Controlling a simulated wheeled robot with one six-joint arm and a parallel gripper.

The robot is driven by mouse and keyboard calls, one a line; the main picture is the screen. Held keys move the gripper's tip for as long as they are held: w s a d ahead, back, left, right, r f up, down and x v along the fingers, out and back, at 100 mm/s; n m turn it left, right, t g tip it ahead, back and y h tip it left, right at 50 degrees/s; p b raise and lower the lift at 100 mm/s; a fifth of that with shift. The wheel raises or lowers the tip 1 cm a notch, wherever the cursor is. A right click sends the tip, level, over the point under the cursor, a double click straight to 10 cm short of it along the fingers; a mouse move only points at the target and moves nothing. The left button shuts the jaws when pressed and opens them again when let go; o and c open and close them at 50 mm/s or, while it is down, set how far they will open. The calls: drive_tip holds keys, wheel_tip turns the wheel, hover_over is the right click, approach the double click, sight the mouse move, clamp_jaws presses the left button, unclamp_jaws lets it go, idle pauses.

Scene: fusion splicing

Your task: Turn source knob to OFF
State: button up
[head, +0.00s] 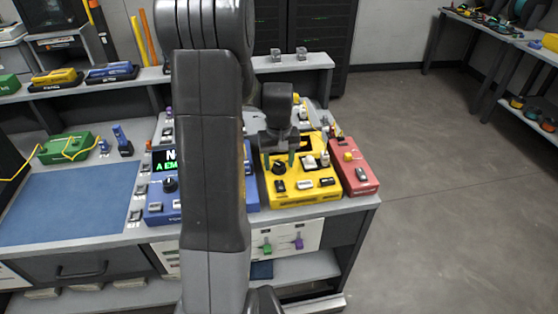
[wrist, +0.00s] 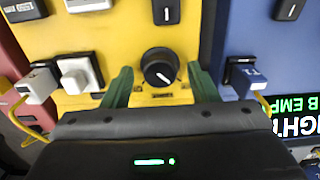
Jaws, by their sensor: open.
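The black round knob (wrist: 160,67) is on the yellow box (wrist: 106,22), and a white line on it points to the lower right in the wrist view. A small label lies just below it, too small to read. In the head view the knob (head: 279,168) sits near the yellow box's (head: 300,200) left side. My gripper (wrist: 160,73) is open, with one green finger on each side of the knob and a gap to each. In the head view my gripper (head: 278,158) is over the yellow box. Whether the fingertips are level with the knob I cannot tell.
A blue box (head: 154,211) with its own black knob (head: 170,184) and a lit display stands left, partly behind my arm. A red box (head: 362,180) adjoins on the right. White plugs (wrist: 76,75) with yellow cables sit near the knob. A blue mat (head: 70,205) lies clear further left.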

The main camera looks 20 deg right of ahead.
sight(279, 164)
wheel_tip(279, 164, up, 14)
idle(0.5)
drive_tip(key=shift+f, duration=0.1)
wheel_tip(279, 164, down, 14)
drive_tip(key=shift+r, duration=0.1)
idle(0.5)
